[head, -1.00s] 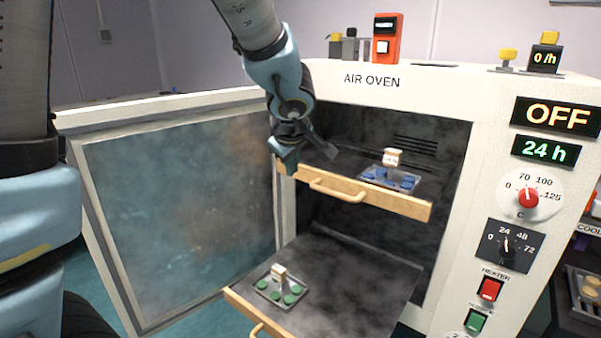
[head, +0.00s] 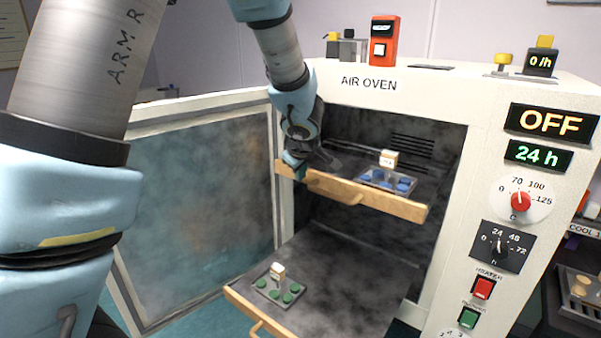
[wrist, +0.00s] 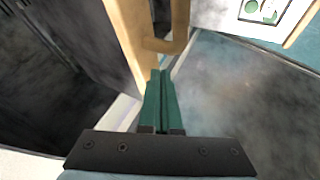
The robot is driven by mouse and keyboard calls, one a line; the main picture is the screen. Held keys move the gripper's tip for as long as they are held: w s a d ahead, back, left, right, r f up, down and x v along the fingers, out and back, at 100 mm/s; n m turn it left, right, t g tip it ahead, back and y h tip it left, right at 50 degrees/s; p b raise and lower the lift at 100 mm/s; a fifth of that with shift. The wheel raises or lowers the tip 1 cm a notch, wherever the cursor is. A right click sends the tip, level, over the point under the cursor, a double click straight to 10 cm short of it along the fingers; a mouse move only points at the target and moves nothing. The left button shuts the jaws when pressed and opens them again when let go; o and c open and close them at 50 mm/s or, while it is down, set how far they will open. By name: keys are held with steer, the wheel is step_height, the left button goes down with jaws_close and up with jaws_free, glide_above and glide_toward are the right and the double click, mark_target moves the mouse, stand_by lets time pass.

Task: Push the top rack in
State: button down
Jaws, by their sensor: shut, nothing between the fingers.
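The top rack's wooden front bar (head: 392,206) with its handle sticks out a little from the open air oven (head: 368,84). On the top rack (head: 358,170) sits a small tray of blue discs (head: 388,181) with a pale tag. My gripper (head: 293,165) is shut and empty at the left end of the bar. In the wrist view, the shut green fingers (wrist: 160,85) are close to the wooden bar (wrist: 130,40) and its handle. I cannot tell whether they touch it.
The lower rack (head: 340,275) is pulled well out and carries a tray of green discs (head: 280,287). The oven door (head: 190,200) stands open at the left. The control panel (head: 500,245) is at the right; its display reads OFF.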

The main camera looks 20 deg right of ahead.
mark_target(336, 154)
steer(key=w+d, duration=0.2)
steer(key=d, duration=0.3)
steer(key=w+d, duration=0.3)
steer(key=d, duration=0.1)
steer(key=w+d, duration=0.3)
steer(key=d, duration=0.2)
steer(key=shift+d, duration=0.35)
steer(key=shift+w+d, duration=0.15)
steer(key=shift+d, duration=0.05)
steer(key=shift+w+d+r, duration=0.1)
steer(key=shift+d+r, duration=0.05)
steer(key=shift+d, duration=0.05)
